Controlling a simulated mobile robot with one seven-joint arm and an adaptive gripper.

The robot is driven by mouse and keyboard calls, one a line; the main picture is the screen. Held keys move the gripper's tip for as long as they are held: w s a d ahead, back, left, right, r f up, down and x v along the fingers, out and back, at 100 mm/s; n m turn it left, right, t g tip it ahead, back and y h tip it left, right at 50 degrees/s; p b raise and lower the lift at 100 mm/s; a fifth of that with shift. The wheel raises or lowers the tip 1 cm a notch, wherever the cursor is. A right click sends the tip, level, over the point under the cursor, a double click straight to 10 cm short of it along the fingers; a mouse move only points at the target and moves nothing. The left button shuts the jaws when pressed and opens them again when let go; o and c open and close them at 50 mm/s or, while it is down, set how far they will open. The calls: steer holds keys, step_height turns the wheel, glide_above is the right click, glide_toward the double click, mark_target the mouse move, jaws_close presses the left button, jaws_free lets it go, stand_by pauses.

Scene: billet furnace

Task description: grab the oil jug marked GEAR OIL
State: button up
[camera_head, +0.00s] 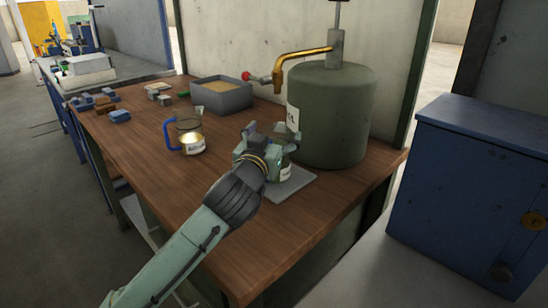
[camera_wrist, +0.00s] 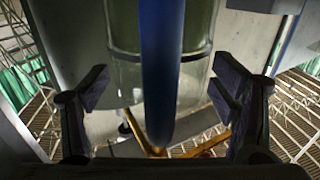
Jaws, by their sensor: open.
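A clear jug with a blue handle (camera_head: 172,133) and a pale label stands on the wooden bench, left of my gripper (camera_head: 264,135). Its label is too small to read. Another jug (camera_head: 285,171), with a pale label, is mostly hidden behind my gripper and sits on a grey pad (camera_head: 294,187). In the wrist view a blue handle (camera_wrist: 160,60) runs between the open fingers of my gripper (camera_wrist: 163,90), with a clear jug body (camera_wrist: 125,45) behind it. The fingers show gaps on both sides of the handle. No GEAR OIL marking is readable.
A large green tank (camera_head: 340,115) with a brass tap (camera_head: 300,55) stands close behind my gripper. A grey bin (camera_head: 222,98) and small blocks (camera_head: 120,116) are farther back on the bench (camera_head: 150,150). A blue cabinet (camera_head: 470,190) is at right.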

steer(key=shift+c, duration=0.5)
jaws_close()
stand_by(0.4)
